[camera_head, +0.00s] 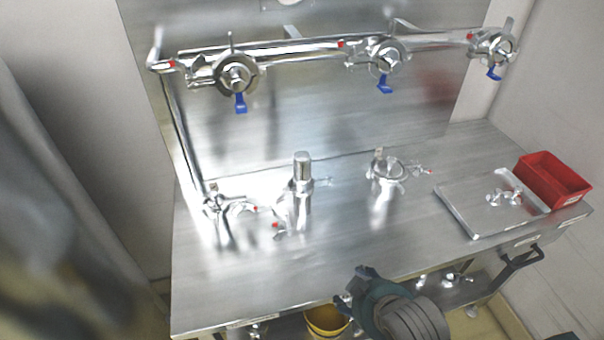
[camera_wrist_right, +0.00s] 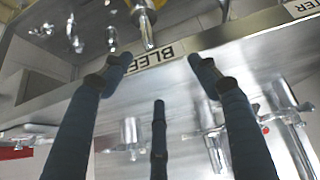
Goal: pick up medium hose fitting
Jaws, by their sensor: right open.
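I cannot tell which metal fitting is the medium hose fitting. A small group of shiny fittings (camera_head: 505,197) lies on the steel tray at the right of the table. More fittings (camera_head: 453,279) lie on the shelf below, and several show at the upper left of the right wrist view (camera_wrist_right: 75,35). One metal fitting (camera_wrist_right: 147,30) stands beyond the fingertips, near the table edge, in the right wrist view. My right gripper (camera_head: 354,288) is at the table's front edge, its fingers spread and empty (camera_wrist_right: 158,65). My left gripper is not in view.
The steel table (camera_head: 250,270) has a clear front area. Valves and pipe fittings (camera_head: 300,190) stand along its back, under a wall pipe (camera_head: 290,55). A red bin (camera_head: 553,180) sits by the tray (camera_head: 470,222). A yellow bucket (camera_head: 327,322) is below the table edge.

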